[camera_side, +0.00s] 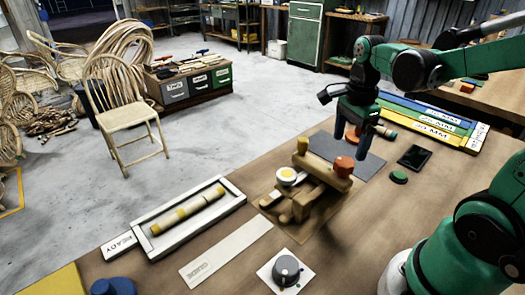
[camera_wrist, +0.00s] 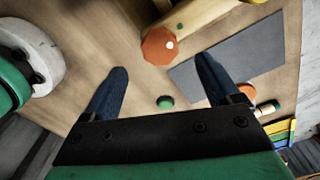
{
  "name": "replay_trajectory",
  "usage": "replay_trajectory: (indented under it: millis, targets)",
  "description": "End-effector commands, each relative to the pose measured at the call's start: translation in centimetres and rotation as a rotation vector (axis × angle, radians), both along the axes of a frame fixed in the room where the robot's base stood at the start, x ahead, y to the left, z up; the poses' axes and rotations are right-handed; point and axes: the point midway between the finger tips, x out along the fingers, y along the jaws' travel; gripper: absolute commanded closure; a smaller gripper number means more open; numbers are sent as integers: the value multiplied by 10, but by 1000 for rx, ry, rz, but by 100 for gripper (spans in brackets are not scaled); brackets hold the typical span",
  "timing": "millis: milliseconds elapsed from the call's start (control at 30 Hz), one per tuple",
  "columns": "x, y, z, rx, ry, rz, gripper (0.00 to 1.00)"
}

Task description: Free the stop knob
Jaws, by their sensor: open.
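The bending jig (camera_side: 318,178) is a wooden block fixture on the bench, with an orange faceted knob (camera_side: 344,165) at its right end. I take this orange knob to be the stop knob; no label on it is readable. My gripper (camera_side: 351,142) is open and empty, pointing down above and behind the knob. Its two dark fingers (camera_wrist: 162,66) appear apart from the knob, touching nothing that I can see.
A grey mat (camera_side: 365,163), green button (camera_side: 398,177) and black tablet (camera_side: 414,156) lie nearby. A grey dial (camera_side: 287,270) and a white tray (camera_side: 233,187) holding a rod stand in front.

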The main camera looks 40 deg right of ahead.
Motion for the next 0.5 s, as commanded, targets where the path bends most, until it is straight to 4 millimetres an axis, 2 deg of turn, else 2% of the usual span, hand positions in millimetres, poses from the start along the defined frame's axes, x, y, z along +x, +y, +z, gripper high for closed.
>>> replay_trajectory:
  millis: [300,500]
  targets:
    - [1,0,-36,-1,-3,5,17]
    - [0,1,-47,-1,-3,6,17]
